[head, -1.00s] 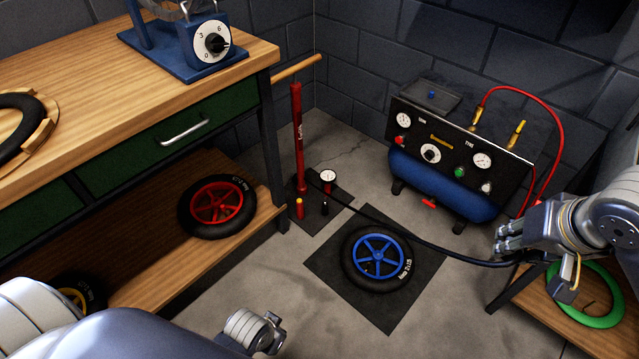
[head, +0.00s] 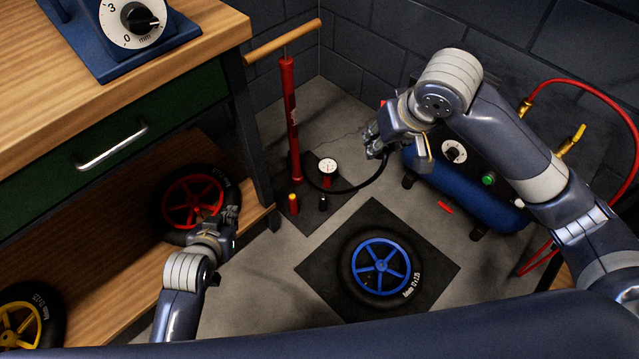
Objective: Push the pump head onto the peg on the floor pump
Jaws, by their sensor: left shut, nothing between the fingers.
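The red floor pump (head: 292,135) stands upright beside the bench leg, with a gauge (head: 327,166) on its base. A short red post with a yellow top (head: 294,203) and a small dark stub (head: 323,203) stand on the base; I cannot tell which is the peg. The black hose (head: 350,189) curves from the pump to my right gripper (head: 374,143), which is shut on the hose's end. The pump head there is mostly hidden by the fingers. This gripper is right of the gauge, above the floor. My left gripper (head: 225,232) is shut and empty, in front of the red-rimmed wheel.
A blue-rimmed wheel (head: 381,267) lies on a dark mat (head: 428,246). The red-rimmed wheel (head: 178,205) and a yellow-rimmed wheel (head: 50,311) lie on the bench's lower shelf. The blue compressor (head: 480,200) stands behind my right arm. Bare floor lies between mat and bench.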

